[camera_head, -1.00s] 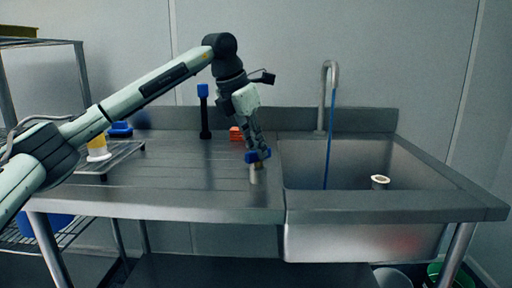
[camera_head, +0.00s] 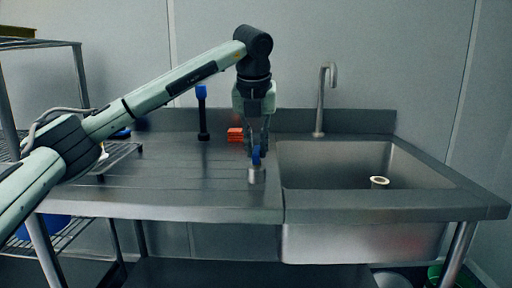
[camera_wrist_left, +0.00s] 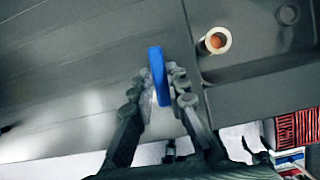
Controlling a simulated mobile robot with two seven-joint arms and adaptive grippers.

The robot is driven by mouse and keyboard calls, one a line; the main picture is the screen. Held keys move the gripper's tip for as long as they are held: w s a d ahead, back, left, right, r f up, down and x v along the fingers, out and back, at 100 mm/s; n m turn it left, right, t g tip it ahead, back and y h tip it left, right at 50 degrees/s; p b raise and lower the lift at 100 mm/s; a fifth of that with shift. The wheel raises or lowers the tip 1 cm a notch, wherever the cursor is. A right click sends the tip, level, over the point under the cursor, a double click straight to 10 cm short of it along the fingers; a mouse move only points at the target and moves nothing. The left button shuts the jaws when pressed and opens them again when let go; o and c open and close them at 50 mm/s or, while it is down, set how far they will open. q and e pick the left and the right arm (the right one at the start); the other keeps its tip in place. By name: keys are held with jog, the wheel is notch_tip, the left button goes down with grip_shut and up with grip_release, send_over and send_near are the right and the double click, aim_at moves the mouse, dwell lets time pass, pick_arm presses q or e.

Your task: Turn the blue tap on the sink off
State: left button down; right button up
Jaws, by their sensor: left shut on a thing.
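My left gripper (camera_head: 258,147) comes down from above and is shut on the handle. The left wrist view shows the blue handle (camera_wrist_left: 158,76) between the gripper's fingertips (camera_wrist_left: 162,88). The handle appears narrow in the head view. The curved metal spout (camera_head: 321,100) stands behind the basin, and no blue water stream shows below it. My right gripper is out of view.
The sink basin (camera_head: 410,165) holds a small pale ring-shaped piece (camera_head: 379,182). A metal rack (camera_head: 125,155) lies at left.

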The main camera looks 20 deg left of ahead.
pick_arm(q)
jog(key=shift+n, duration=0.4)
jog(key=c, duration=1.5)
grip_release()
jog(key=v, duration=1.2)
jog(key=shift+d, duration=0.2)
jog(key=shift+f, duration=0.1)
